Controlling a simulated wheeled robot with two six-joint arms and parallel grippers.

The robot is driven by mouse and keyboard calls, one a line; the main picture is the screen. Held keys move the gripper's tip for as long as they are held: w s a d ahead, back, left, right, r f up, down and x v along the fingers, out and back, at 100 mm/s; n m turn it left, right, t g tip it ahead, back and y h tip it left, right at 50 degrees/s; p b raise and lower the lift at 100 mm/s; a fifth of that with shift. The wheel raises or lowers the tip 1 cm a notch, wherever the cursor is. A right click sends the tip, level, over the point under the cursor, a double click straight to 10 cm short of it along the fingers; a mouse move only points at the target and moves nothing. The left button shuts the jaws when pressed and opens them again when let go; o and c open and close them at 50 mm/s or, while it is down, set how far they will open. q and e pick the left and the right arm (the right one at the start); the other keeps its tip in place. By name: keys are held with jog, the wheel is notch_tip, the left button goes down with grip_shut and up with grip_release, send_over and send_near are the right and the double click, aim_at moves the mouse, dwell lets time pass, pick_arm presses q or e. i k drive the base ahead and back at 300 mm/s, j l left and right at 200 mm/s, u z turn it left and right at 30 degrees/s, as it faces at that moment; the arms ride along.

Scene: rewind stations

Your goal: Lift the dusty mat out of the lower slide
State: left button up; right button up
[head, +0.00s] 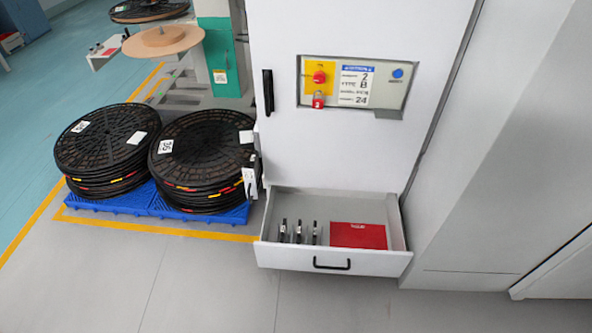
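The lower slide (280,255) is a white drawer at the foot of the white cabinet, pulled open, with a black handle (331,264) on its front. A flat red rectangle (358,236) lies in its right part, with small pale print near its top edge. It is the only mat-like thing in the slide; I cannot make out dust on it. Several thin dark upright pieces (299,232) stand in a row to its left, apart from it. Neither of my grippers is in view.
The cabinet (350,150) carries a panel (355,87) with a red button, a red padlock-like tag and a blue button. Stacks of black reels (107,150) stand on a blue pallet (115,205) at left. The grey floor before the slide is clear.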

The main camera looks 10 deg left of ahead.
aim_at(254, 161)
jog(key=j+z, duration=0.2)
jog(key=z, duration=0.25)
jog(key=i+j+z, duration=0.1)
jog(key=z, duration=0.35)
jog(key=j+z, duration=0.55)
jog(key=z, duration=0.35)
jog(key=k+j+z, duration=0.4)
jog(key=j, duration=0.4)
jog(key=k+j+z, duration=0.4)
jog(key=j, duration=0.3)
jog(key=k+j+z, duration=0.45)
jog(key=k+j, duration=0.05)
jog(key=j, duration=0.1)
